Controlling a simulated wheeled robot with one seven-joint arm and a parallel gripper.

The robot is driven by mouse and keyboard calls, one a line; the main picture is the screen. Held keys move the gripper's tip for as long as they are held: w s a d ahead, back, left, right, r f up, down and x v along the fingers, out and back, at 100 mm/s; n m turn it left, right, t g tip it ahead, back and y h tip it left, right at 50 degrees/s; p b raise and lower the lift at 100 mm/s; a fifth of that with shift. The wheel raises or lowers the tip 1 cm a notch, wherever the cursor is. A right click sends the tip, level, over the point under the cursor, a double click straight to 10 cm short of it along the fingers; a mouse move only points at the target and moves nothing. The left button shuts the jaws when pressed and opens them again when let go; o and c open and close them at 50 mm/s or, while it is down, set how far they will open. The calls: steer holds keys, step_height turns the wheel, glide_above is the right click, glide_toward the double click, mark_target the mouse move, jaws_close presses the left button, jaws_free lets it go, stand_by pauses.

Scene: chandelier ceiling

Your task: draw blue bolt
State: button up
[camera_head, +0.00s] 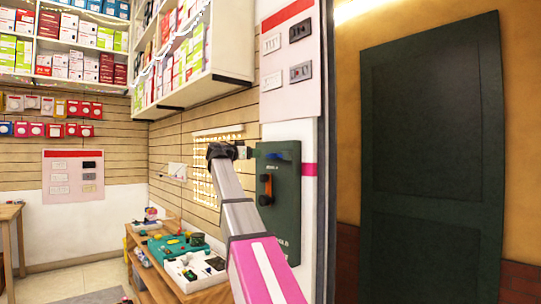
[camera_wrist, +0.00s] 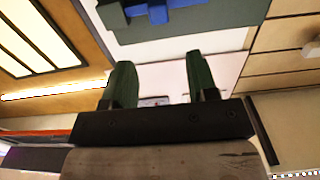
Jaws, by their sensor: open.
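The blue bolt (camera_head: 283,156) sits near the top of a dark green panel (camera_head: 288,215) mounted at the wall's end. In the wrist view the blue bolt (camera_wrist: 178,14) lies at the top edge, partly cut off, beside a dark green block (camera_wrist: 112,14). My gripper (camera_wrist: 160,70) is open, its two green fingers apart with nothing between them. The bolt lies beyond the fingertips, apart from them.
An orange handle (camera_head: 267,189) is on the panel below the bolt. A white cabinet (camera_head: 186,95) with boxes hangs above my arm. A low wooden table (camera_head: 160,275) with tool cases stands below. A dark door (camera_head: 430,160) is at right.

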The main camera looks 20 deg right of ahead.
mark_target(274, 156)
steer(key=x, duration=1)
steer(key=shift+w+d+f, duration=0.1)
steer(key=shift+d, duration=0.1)
steer(key=shift+c, duration=0.3)
